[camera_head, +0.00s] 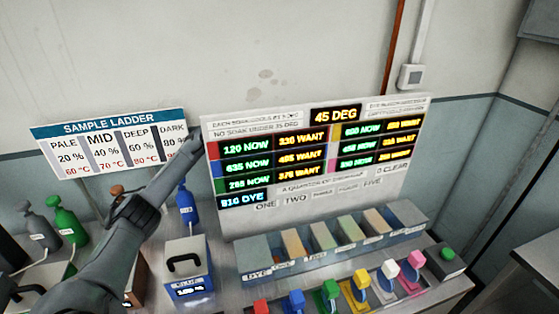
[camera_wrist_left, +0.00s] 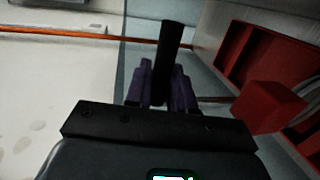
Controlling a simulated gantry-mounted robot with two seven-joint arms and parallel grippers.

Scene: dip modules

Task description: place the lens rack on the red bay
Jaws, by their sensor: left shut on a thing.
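In the wrist view, my left gripper (camera_wrist_left: 162,88) has its two purple fingers closed on a dark upright bar (camera_wrist_left: 169,45). Whether this bar is part of the lens rack I cannot tell. In the head view, my left arm rises from the lower left towards the board's left edge, and its fingers cannot be made out. A small red piece (camera_head: 260,306) shows at the left of the coloured row on the bench, cut by the lower edge. I cannot tell whether it marks the red bay. My right gripper is out of view.
A lettered board (camera_head: 315,150) stands behind a long rack (camera_head: 335,262) of several coloured blocks. A white box with a black handle (camera_head: 188,265), green bottle (camera_head: 66,225) and blue bottle (camera_head: 186,204) stand to the left. Red block (camera_wrist_left: 268,106) shows in the wrist view.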

